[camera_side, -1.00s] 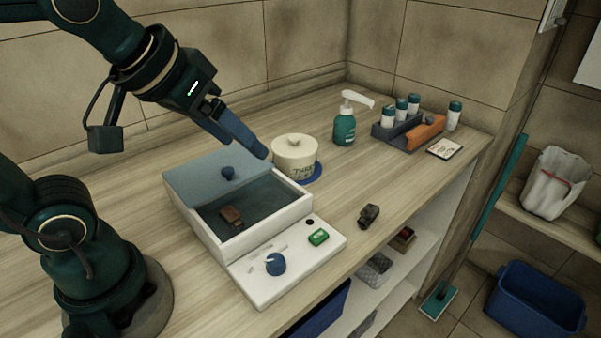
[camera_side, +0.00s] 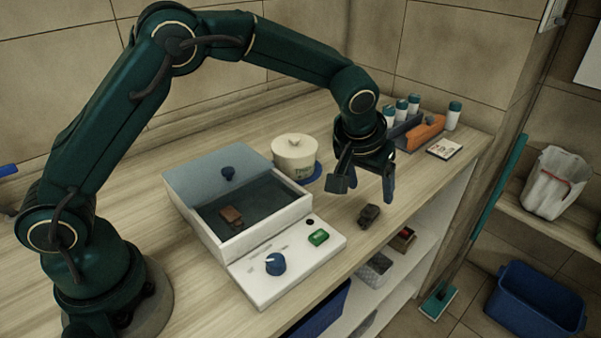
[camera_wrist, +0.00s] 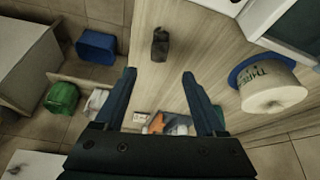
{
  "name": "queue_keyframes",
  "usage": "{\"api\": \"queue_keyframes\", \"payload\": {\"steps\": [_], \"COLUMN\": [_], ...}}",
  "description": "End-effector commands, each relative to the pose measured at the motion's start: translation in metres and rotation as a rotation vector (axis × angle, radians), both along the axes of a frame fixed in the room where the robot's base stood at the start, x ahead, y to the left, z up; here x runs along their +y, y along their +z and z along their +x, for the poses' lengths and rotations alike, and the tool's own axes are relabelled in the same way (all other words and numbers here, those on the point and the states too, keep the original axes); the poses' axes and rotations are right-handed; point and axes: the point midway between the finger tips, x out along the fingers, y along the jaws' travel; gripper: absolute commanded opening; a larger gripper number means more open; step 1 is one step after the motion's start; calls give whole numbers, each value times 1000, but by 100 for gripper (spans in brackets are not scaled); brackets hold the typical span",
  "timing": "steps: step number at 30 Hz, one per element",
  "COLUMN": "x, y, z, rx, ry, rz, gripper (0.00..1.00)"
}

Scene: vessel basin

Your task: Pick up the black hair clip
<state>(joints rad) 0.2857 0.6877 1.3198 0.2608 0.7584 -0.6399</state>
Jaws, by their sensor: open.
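The black hair clip (camera_side: 369,215), a small dark lump, lies on the wooden counter near its front edge, right of the white basin unit. It also shows in the wrist view (camera_wrist: 160,44), at upper middle, beyond my fingertips and roughly in line with the space between them. My gripper (camera_wrist: 159,76) is open with nothing between its fingers. In the side view it points down above the counter, close above the clip and apart from it.
The white basin unit (camera_side: 262,232) holds a brown object (camera_side: 231,216). A cream lidded pot (camera_side: 294,155) stands on a blue coaster behind. A rack of bottles with an orange item (camera_side: 425,131) and a card (camera_side: 444,148) are at the right. The counter around the clip is clear.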

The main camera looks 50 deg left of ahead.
Motion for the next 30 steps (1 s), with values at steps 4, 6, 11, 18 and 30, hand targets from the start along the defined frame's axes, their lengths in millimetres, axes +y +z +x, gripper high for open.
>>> {"api": "queue_keyframes", "payload": {"steps": [4,6,11,18,30], "x": [-4,-5,-3,-1,-1], "y": [-20,-25,-44,-62,-64], "z": [-5,-4,3,11,13], "rx": [41,42,43,41,39], "ry": [-14,-17,-17,-16,-17], "rz": [12,13,12,12,11], "gripper": [72,72,72,72,38]}}
